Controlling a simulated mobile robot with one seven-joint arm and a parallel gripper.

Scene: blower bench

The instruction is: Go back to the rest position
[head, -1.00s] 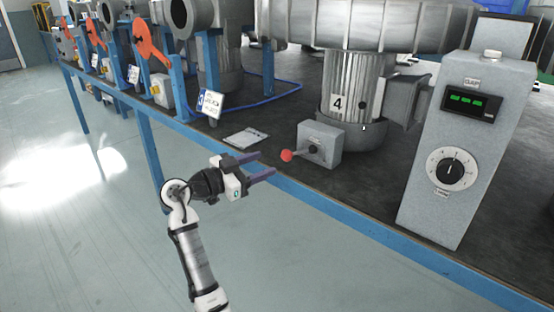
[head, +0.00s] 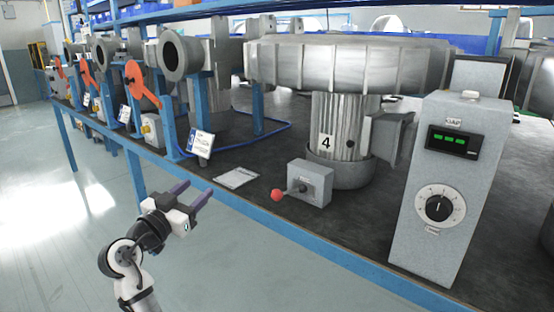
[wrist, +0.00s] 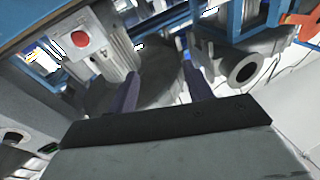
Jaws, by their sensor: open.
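My gripper (head: 194,194) is open and empty. In the head view it hangs in front of the bench's blue front edge, left of the grey switch box with the red-knobbed lever. Its two dark purple fingers point up and to the right, apart from each other. In the wrist view the fingers (wrist: 160,88) stand apart with nothing between them. My arm comes up from the bottom left of the head view.
The bench (head: 330,243) has a blue edge. On it stand the switch box (head: 312,184), blower 4 (head: 340,125), a grey control box with a dial (head: 445,185) and a flat sheet (head: 237,178). Orange levers (head: 140,85) are at the left. The floor (head: 75,235) at left is clear.

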